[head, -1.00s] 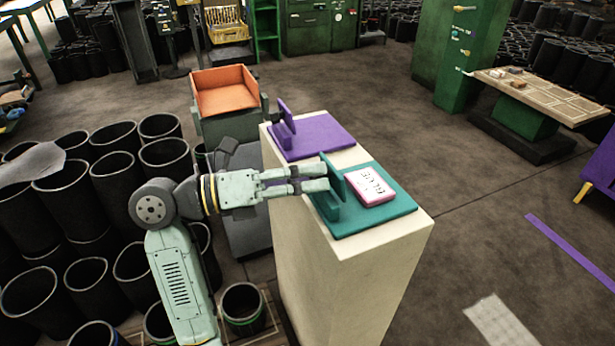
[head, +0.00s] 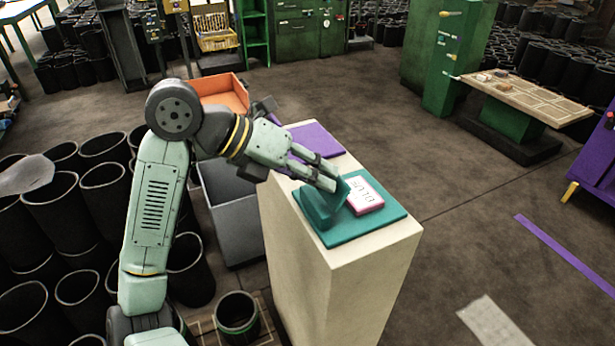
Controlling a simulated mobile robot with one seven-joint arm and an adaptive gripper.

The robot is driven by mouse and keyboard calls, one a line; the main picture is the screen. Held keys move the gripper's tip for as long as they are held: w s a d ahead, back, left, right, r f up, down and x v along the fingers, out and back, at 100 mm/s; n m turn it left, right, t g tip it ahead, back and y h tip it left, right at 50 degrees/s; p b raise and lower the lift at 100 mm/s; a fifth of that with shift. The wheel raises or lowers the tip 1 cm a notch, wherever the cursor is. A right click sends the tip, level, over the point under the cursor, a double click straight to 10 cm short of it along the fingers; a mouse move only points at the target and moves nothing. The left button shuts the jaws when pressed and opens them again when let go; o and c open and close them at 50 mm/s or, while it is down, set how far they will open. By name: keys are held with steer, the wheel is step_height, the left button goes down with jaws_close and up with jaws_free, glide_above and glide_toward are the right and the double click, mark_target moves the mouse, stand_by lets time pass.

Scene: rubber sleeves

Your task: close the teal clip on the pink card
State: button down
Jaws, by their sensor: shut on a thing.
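The teal clip (head: 321,212) stands on a teal base plate (head: 372,232) on top of a pale pedestal. Its flap (head: 343,192) tilts to the right toward the pink card (head: 369,200). My gripper (head: 333,180) comes from the upper left and is shut on the flap's upper edge. The fingers hide part of the flap.
A purple plate (head: 318,138) lies behind on the same pedestal (head: 330,285), partly hidden by my arm. An orange-lined bin (head: 223,90) stands behind. Many black sleeves (head: 60,200) crowd the left floor.

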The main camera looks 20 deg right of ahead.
steer(key=d+y, duration=0.1)
steer(key=y, duration=0.2)
steer(key=shift+d+r, duration=0.15)
steer(key=shift+d, duration=0.05)
steer(key=d+y, duration=0.1)
steer(key=y+p, duration=0.1)
steer(key=y, duration=0.1)
steer(key=shift+w+d+n, duration=0.1)
steer(key=shift+d+n, duration=0.25)
steer(key=shift+n, duration=0.05)
steer(key=y, duration=0.1)
steer(key=d+f+y+p, duration=0.1)
steer(key=y, duration=0.1)
steer(key=y+p, duration=0.1)
steer(key=shift+d+f, duration=0.15)
steer(key=shift+d, duration=0.15)
steer(key=shift+d+f+y, duration=0.3)
steer(key=shift+f+y, duration=0.1)
steer(key=shift+y, duration=0.7)
steer(key=c, duration=1.4)
jaws_free()
steer(key=shift+f, duration=0.1)
